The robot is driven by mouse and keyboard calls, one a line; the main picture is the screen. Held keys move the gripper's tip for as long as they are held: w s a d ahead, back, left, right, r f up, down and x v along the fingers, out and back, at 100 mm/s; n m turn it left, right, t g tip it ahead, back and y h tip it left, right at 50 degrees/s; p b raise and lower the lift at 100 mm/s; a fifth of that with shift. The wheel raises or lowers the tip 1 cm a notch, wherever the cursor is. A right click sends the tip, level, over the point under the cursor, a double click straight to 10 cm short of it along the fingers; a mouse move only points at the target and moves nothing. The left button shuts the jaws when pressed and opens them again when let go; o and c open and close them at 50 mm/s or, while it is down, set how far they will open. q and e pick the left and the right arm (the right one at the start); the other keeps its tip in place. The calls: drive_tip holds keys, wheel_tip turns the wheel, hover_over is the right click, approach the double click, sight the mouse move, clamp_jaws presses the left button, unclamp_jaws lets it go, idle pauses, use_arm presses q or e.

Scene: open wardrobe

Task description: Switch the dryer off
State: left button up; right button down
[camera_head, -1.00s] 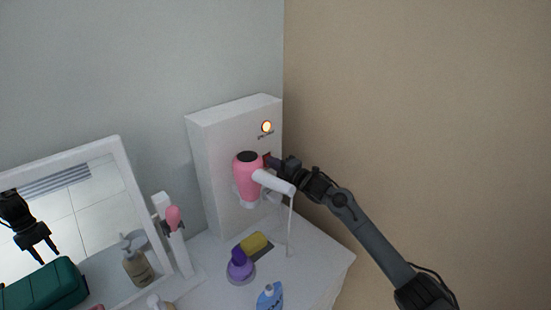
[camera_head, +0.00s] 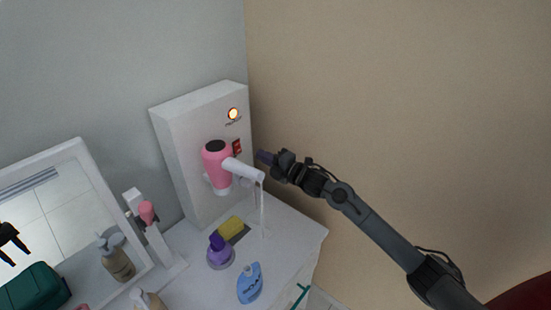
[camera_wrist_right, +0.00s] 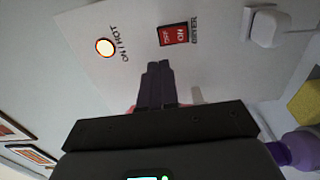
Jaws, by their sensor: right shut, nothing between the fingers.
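A pink hair dryer (camera_head: 217,168) with a white nozzle is mounted on the front of a tall white box (camera_head: 180,130).
On the white counter (camera_head: 290,240) are a yellow sponge (camera_head: 231,228), a purple bottle (camera_head: 219,250) and a blue bottle (camera_head: 250,284). A mirror (camera_head: 75,205) and a stand with a small pink item (camera_head: 147,212) are at left. A beige wall is at right.

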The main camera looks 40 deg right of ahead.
drive_tip(key=s, duration=0.4)
drive_tip(key=shift+s+d+r, duration=0.1)
drive_tip(key=shift+d+r, duration=0.1)
drive_tip(key=shift+d, duration=0.1)
idle(0.3)
